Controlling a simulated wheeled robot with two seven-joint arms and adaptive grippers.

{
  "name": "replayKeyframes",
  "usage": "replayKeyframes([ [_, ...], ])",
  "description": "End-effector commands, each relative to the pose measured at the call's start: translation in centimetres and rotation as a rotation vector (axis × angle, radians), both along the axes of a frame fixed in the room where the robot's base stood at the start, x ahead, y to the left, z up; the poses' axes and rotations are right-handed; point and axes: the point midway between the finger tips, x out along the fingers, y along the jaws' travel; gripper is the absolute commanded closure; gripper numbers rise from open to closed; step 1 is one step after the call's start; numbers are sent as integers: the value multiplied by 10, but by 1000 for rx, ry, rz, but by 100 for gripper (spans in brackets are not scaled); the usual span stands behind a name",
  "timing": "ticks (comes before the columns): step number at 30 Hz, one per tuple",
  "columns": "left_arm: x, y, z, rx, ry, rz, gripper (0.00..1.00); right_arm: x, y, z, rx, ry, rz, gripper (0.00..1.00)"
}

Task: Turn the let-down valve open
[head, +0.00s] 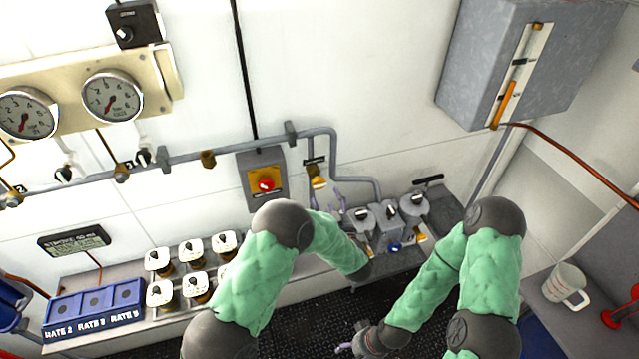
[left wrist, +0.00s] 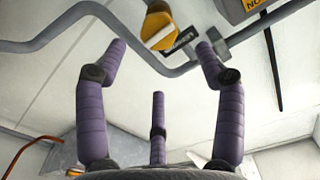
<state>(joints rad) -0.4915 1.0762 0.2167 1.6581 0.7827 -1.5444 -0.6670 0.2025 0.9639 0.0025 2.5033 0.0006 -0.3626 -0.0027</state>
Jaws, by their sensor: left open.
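A brass-yellow valve knob with a pale bar across its face (head: 318,182) sits on the grey wall pipe, below a small black label. I take it as the let-down valve; the label is too small to read. It also shows in the left wrist view (left wrist: 158,28), beyond the fingertips. My left gripper (head: 342,206) is just below and right of the knob. In the left wrist view its purple fingers (left wrist: 160,72) are spread, with nothing between them, apart from the knob.
A red button on a yellow plate (head: 266,184) is left of the valve. Several capped jars (head: 195,285) and a blue rate box (head: 95,305) stand on the left bench. Grey-lidded vessels (head: 412,208) stand close right of my left gripper. A white mug (head: 565,284) is far right.

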Motion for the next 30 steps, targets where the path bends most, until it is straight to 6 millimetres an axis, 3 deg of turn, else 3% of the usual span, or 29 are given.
replayKeyframes([
  [12,66,22,0,-1,0,1,30,0,0,14,0,0,0,30],
  [18,80,27,0,-2,2,-1,30,0,0,16,0,0,0,30],
  [27,82,27,-1,-2,2,-2,30,0,0,16,0,0,0,30],
  [28,82,27,-1,-2,2,-2,33,0,0,16,0,0,0,30],
  [30,82,27,-1,-2,2,-2,53,0,0,16,0,0,0,30],
])
